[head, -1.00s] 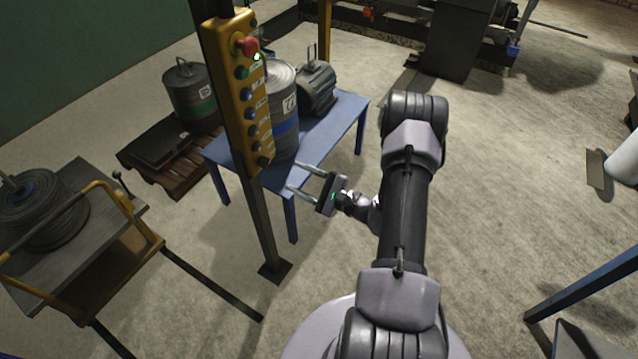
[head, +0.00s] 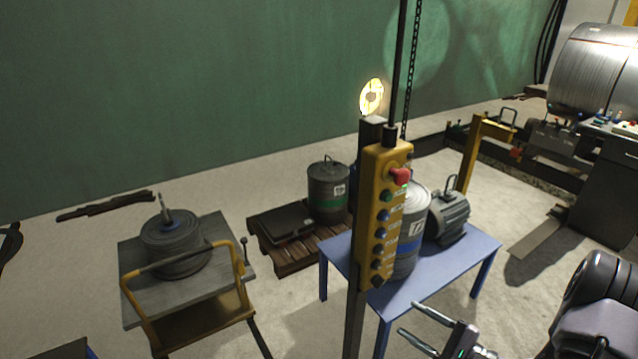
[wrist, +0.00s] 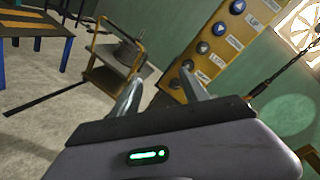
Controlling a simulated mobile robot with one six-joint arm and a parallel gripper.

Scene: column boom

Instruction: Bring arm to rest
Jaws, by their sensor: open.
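My gripper (head: 428,326) is at the bottom of the head view, in front of the blue table and to the right of the yellow control pendant (head: 384,215). Its two fingers are apart with nothing between them. In the wrist view my gripper (wrist: 165,95) also shows open and empty. The pendant (wrist: 215,50) is beyond the fingertips there, its buttons tilted in the picture. My arm (head: 592,310) reaches in from the lower right of the head view, partly cut off by the frame.
A blue table (head: 458,262) holds a drum (head: 410,235) and a motor (head: 449,217). A post (head: 354,325) stands before it. A cart (head: 205,312) with a coil (head: 175,250) is at left. A pallet (head: 290,262) lies behind.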

